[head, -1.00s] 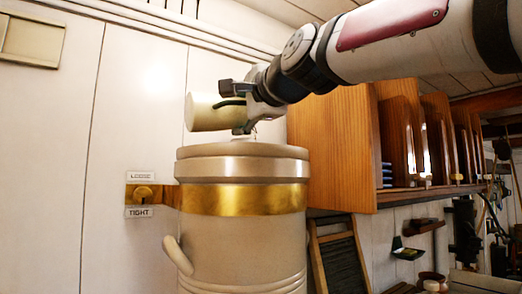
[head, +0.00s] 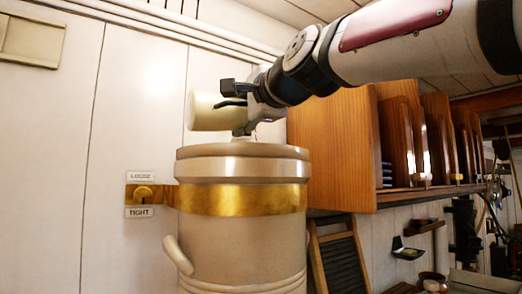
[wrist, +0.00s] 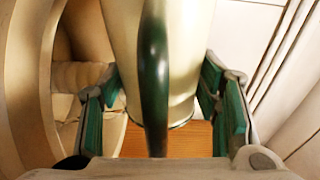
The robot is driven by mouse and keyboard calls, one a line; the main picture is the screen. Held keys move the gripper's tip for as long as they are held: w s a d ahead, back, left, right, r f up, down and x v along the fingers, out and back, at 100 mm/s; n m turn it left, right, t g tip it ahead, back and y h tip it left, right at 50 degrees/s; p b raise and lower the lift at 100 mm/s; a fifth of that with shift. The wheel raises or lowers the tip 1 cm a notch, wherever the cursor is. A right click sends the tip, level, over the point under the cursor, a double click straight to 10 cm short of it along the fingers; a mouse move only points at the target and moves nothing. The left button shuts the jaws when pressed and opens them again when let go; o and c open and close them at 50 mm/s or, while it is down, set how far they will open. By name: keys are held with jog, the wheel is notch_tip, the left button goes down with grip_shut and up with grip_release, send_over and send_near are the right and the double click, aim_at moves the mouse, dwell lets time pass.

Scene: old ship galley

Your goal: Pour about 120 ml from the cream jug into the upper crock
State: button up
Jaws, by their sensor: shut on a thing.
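The cream jug (head: 206,112) is cream-coloured with a dark green handle. In the head view it lies on its side, close above the crock's rim. My gripper (head: 243,110) is shut on the jug; in the wrist view its green-padded fingers (wrist: 163,105) stand on both sides of the jug's body (wrist: 187,60), with the green handle in front. The upper crock (head: 235,240) is a large beige vessel with a brass band, standing upright below the jug. Its rim (wrist: 22,80) shows at the left of the wrist view. The jug's mouth, its contents and any stream are not clear.
A brass latch (head: 144,194) with LOOSE and TIGHT labels sits on the white panelled wall left of the crock. A wooden cabinet (head: 333,145) with dividers stands close behind it to the right. A slatted board (head: 340,255) leans below the cabinet.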

jog(key=r+n, duration=0.1)
jog(key=s+a+r+n+p, duration=0.1)
jog(key=n, duration=0.1)
jog(key=shift+a, duration=0.3)
jog(key=shift+s+r+n, duration=0.15)
jog(key=shift+n, duration=0.25)
jog(key=shift+d, duration=0.1)
jog(key=shift+w, duration=0.25)
jog(key=shift+s+r+n, duration=0.1)
jog(key=shift+r+n, duration=0.3)
jog(key=shift+n, duration=0.2)
jog(key=shift+r, duration=0.1)
dwell(0.5)
